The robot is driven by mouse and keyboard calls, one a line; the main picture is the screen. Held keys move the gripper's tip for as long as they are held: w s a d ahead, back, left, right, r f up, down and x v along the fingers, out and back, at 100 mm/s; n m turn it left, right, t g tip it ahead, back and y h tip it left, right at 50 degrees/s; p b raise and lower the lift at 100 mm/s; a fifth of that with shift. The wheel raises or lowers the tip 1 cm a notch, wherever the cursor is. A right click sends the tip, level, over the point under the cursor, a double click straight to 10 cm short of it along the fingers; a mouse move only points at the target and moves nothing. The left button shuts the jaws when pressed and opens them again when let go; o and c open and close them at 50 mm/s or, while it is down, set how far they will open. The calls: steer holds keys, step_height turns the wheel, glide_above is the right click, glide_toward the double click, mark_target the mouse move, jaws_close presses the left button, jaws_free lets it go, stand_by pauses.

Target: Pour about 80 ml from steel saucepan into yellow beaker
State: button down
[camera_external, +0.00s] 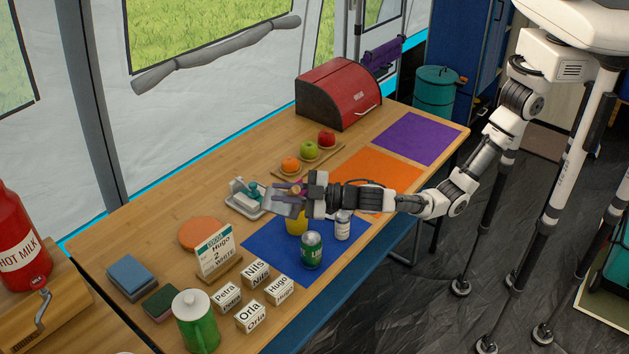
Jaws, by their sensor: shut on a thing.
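My gripper (304,193) is above and slightly behind the beaker, shut on the steel saucepan (283,208). The saucepan shows as a small grey metal shape at the gripper's left end, above the table and close to the beaker's upper left. Its handle is mostly hidden by the gripper. It looks tilted, but I cannot tell how far. No liquid stream is visible, and the contents of both vessels cannot be seen.
A white tray (240,206) with small items lies left of the saucepan. Name blocks (251,317) and an order card (215,252) stand in front. The orange mat (385,172) has free room.

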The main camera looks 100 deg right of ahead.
steer(key=shift+s+d+f+m+b, duration=0.15)
steer(key=shift+s+d+m+b, duration=0.15)
steer(key=shift+m+b, duration=0.3)
steer(key=shift+d+t, duration=0.25)
steer(key=shift+t, duration=0.05)
steer(key=shift+s+d+b, duration=0.15)
steer(key=shift+d+b, duration=0.1)
steer(key=shift+b, duration=0.15)
steer(key=shift+s+d+r+m+t+b, duration=0.15)
steer(key=shift+s+d+r+m+b, duration=0.1)
steer(key=shift+d+r+m+b, duration=0.25)
steer(key=shift+s+d+r+m+t+b, duration=0.2)
steer(key=shift+s+d+m, duration=0.1)
steer(key=shift+m, duration=0.4)
steer(key=shift+s+d+r+m+h+b, duration=0.25)
steer(key=shift+d+m+b, duration=0.2)
steer(key=shift+m, duration=0.05)
steer(key=shift+s+d+r+m+h+b, duration=0.2)
steer(key=shift+s+d+m+h+b, duration=0.05)
steer(key=shift+d+m+b, duration=0.25)
